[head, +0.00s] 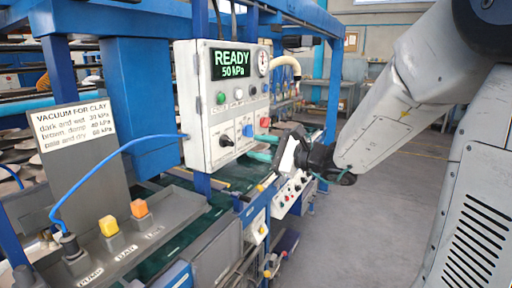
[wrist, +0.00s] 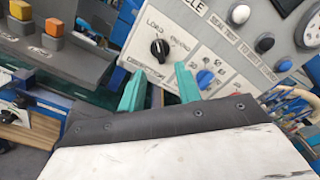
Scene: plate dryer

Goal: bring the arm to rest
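My gripper (head: 248,143) is in front of the lower part of the white control box (head: 193,155), on its right side. In the wrist view its two teal fingers (wrist: 159,70) stand apart with nothing visible between them. The fingertips overlap the face of the box near a black rotary knob (wrist: 160,49) and a blue knob (wrist: 205,79). I cannot tell whether they touch it. The box's display (head: 231,65) reads READY 50 kPa. My arm reaches in from the right.
A grey sign (head: 75,135) lists vacuum settings for clay. Blue frame posts (head: 60,72) stand behind. Open grey floor (head: 345,225) lies at the right.

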